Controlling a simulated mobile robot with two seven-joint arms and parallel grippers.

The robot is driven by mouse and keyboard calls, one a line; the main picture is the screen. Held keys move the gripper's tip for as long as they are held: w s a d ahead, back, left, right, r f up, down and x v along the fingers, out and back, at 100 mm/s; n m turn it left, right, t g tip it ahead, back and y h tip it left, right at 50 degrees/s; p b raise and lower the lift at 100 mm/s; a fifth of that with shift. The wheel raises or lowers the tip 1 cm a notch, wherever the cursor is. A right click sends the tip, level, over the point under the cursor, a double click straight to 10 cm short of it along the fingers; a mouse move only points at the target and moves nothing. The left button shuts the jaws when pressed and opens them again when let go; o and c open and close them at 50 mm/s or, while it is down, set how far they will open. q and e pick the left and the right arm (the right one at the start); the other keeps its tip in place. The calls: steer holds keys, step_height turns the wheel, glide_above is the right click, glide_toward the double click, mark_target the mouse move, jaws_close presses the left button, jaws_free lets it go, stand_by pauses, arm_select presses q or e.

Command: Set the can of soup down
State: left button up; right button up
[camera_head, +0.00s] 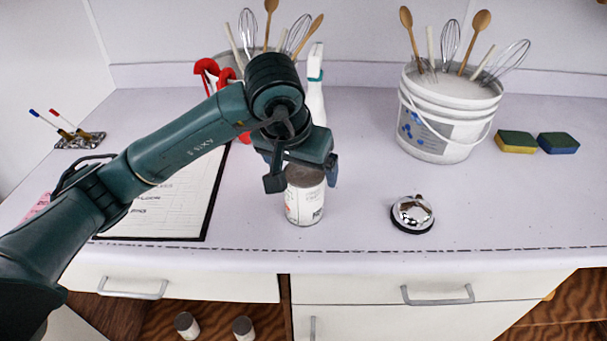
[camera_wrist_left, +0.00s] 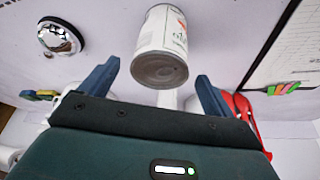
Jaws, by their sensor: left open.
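The can of soup (camera_head: 304,203) stands upright on the white counter near its front edge, with a pale label and a grey top. My left gripper (camera_head: 301,183) is at the top of the can in the head view. In the left wrist view the can (camera_wrist_left: 162,45) shows just beyond and between the two blue fingertips (camera_wrist_left: 158,72), with space on both sides. The left gripper is open. My right gripper is not in view.
A silver bell (camera_head: 412,214) stands right of the can. A clipboard (camera_head: 178,200) lies to the left. A white bucket of utensils (camera_head: 447,115), two sponges (camera_head: 516,142) and a white bottle (camera_head: 316,92) are farther back. The counter's right front is clear.

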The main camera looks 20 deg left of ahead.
arm_select(q)
steer(key=v, duration=0.8)
steer(key=shift+r, duration=0.25)
steer(key=shift+s, duration=0.2)
